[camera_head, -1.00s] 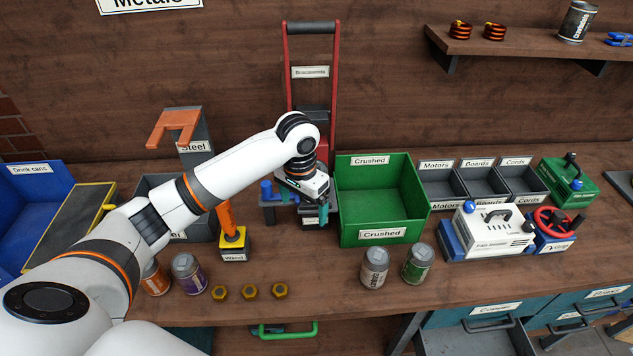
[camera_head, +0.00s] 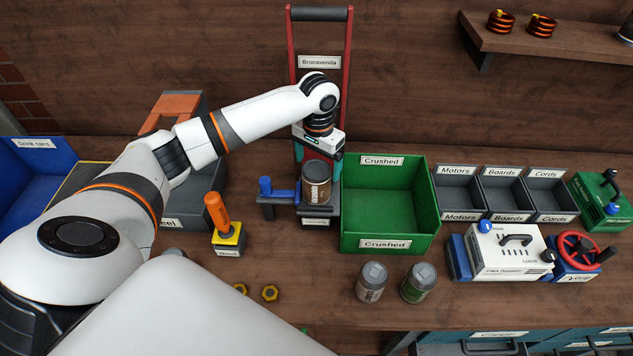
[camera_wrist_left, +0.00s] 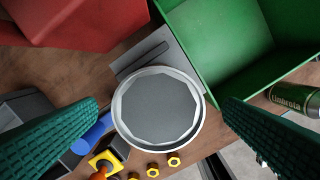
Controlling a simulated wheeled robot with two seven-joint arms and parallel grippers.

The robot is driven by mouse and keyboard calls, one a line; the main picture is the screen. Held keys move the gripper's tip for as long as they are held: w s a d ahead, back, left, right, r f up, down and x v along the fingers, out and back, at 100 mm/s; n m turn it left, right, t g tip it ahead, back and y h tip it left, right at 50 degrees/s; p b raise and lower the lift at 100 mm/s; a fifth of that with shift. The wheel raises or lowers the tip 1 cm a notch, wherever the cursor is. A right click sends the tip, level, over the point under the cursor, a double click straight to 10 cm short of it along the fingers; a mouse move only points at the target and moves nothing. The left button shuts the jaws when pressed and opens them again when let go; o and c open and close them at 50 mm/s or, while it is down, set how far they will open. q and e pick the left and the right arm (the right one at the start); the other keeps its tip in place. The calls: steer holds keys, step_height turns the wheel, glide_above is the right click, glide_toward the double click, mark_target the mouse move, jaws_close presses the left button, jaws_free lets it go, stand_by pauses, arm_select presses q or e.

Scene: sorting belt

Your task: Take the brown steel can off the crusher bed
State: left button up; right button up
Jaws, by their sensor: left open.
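The brown steel can (camera_head: 316,184) stands upright on the crusher bed (camera_head: 328,212), in front of the red crusher frame. In the left wrist view the can's silver top (camera_wrist_left: 158,108) lies below and between the green fingers. My left gripper (camera_head: 318,158) is open and above the can, its fingers partly hidden behind the can in the head view. In the left wrist view the two fingers of my left gripper (camera_wrist_left: 160,125) are wide apart, with gaps to the can on both sides. My right gripper is not in view.
The green Crushed bin (camera_head: 385,243) is close on the right of the bed. A blue handle (camera_head: 280,190) is at the bed's left. Two cans, one grey (camera_head: 371,283) and one green (camera_head: 419,284), stand at the front.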

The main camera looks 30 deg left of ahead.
mark_target(316, 169)
arm_select(q)
steer(key=shift+w+f, duration=0.15)
steer(key=shift+f, duration=0.2)
steer(key=f, duration=0.1)
steer(key=f+p, duration=0.1)
steer(key=f, duration=0.1)
steer(key=f+p, duration=0.1)
steer(key=shift+s+a+f, duration=0.1)
steer(key=shift+s+f, duration=0.05)
steer(key=shift+s, duration=0.2)
steer(key=shift+f, duration=0.3)
steer(key=shift+w+f, duration=0.1)
steer(key=shift+c, duration=0.4)
steer(key=c, duration=1)
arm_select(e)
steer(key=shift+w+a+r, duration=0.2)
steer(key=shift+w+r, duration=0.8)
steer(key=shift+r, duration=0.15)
